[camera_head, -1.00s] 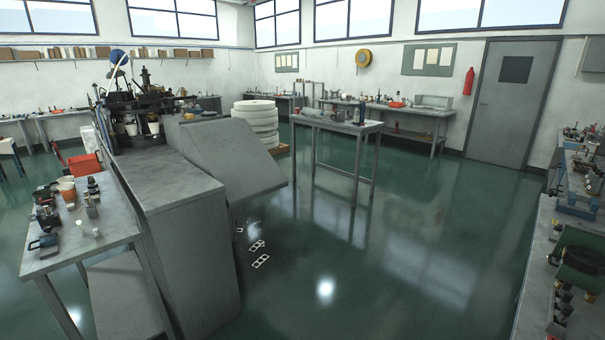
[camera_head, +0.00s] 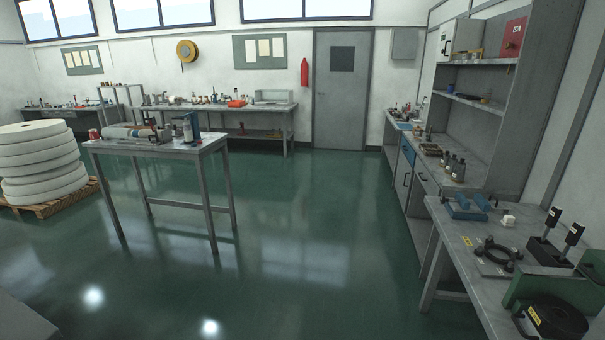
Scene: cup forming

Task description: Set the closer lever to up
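I cannot pick out the closer lever with certainty. Two black upright handles with small pale labels stand on dark bases on the right bench, a left one (camera_head: 551,219) and a right one (camera_head: 573,236). Their labels are too small to read. Neither of my grippers is in view.
A small table (camera_head: 170,148) stands left of centre. Stacked white rolls (camera_head: 40,165) are at far left. The green floor (camera_head: 300,230) between is clear.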

